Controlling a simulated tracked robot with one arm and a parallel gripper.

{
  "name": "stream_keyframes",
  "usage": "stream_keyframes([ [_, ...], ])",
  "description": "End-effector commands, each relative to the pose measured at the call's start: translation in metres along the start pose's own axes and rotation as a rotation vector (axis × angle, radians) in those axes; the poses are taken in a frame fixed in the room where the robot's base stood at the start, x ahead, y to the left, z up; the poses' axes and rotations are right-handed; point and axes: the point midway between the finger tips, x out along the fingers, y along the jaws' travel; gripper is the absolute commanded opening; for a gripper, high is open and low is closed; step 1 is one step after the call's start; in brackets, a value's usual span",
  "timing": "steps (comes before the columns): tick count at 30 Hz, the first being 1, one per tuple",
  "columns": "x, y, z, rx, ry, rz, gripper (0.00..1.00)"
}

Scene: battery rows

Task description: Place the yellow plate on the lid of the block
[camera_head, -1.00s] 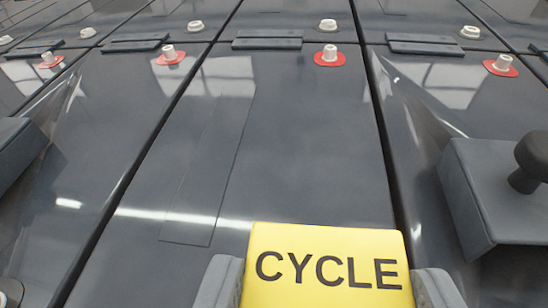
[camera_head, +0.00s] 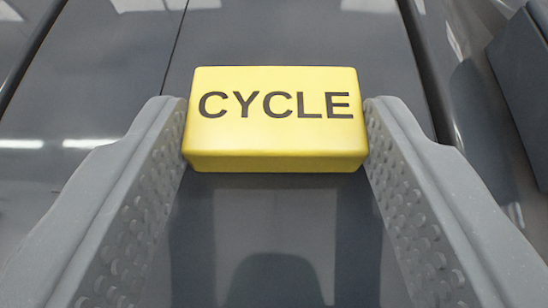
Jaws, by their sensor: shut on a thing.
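The yellow plate (camera_head: 275,118) reads "CYCLE" in dark letters and faces me upright in the picture. My gripper (camera_head: 275,130) is shut on it, with one grey studded finger against its left side and the other against its right side. The dark grey glossy lid (camera_head: 290,38) of the block lies behind and below the plate. I cannot tell whether the plate touches the lid or is a little above it.
A dark seam runs along the lid's right side, with a neighbouring block (camera_head: 470,50) beyond it. A grey raised part (camera_head: 528,85) stands at the right edge. Another block (camera_head: 20,25) lies past a seam at the upper left. The lid around the plate looks clear.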

Motion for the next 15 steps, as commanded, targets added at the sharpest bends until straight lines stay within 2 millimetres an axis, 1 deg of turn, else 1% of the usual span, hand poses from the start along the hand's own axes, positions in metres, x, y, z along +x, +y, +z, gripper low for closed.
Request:
stream_keyframes([
  [5,0.0014,-0.0002,0.0031,0.0,-0.001,0.0,0.28],
  [6,0.001,-0.0002,0.0023,0.0,-0.001,0.0,0.61],
  [7,0.001,-0.0002,0.0022,0.0,-0.001,0.0,0.69],
  [8,0.0009,-0.0003,0.0023,0.0,-0.001,-0.001,0.72],
  [15,0.0009,-0.0006,0.0023,0.0,-0.002,-0.001,0.72],
])
